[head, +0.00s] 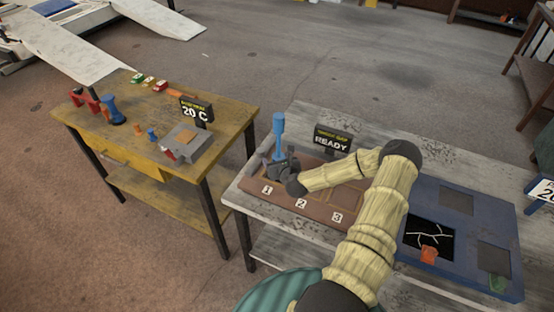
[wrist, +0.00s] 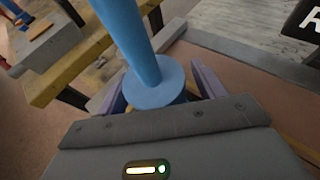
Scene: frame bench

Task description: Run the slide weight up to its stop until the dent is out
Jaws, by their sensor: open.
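A blue upright tool (head: 279,130) with a slim shaft stands at the spot marked 1 on the brown board (head: 318,205). In the wrist view the blue tool (wrist: 138,45) shows a tapering shaft above a round blue collar. My gripper (head: 281,162) is at the tool's lower part. In the wrist view my gripper's fingers (wrist: 158,85) stand open on either side of the collar. Whether they touch it cannot be told. The tool's lower end is hidden by my gripper. No separate slide weight or dent can be made out.
A sign reading READY (head: 332,140) stands behind the board. A blue panel (head: 465,215) with a cracked black opening lies at right, an orange piece (head: 430,255) on it. A yellow bench (head: 230,125) at left holds a 20 C sign (head: 196,110) and small tools. Floor separates the benches.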

